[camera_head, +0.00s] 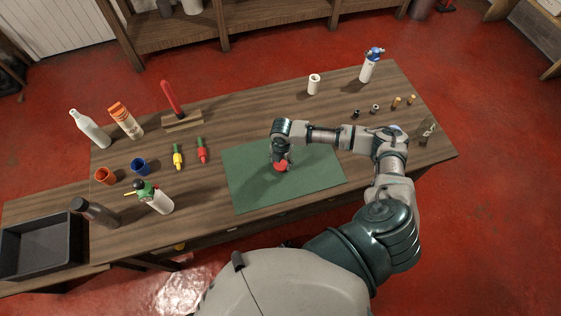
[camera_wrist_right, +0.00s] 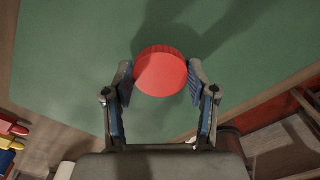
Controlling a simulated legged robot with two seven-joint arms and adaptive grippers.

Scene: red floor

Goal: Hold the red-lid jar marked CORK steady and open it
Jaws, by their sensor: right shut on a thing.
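The red lid (camera_head: 282,166) of a jar shows on the green mat (camera_head: 245,185), under my right gripper (camera_head: 280,159). In the right wrist view the round red lid (camera_wrist_right: 161,72) sits between the two fingertips of my right gripper (camera_wrist_right: 161,85), which is shut on it from both sides. The jar's body is hidden beneath the lid, and no CORK marking can be read. My left gripper is in neither view.
A red upright handle (camera_head: 171,98) on a wooden base, bottles, cups and screwdriver-like tools stand left of the mat. A dark tray (camera_head: 42,246) is at the far left. A white cylinder (camera_head: 314,84), a blue-topped bottle (camera_head: 371,66) and small pieces stand at the back right.

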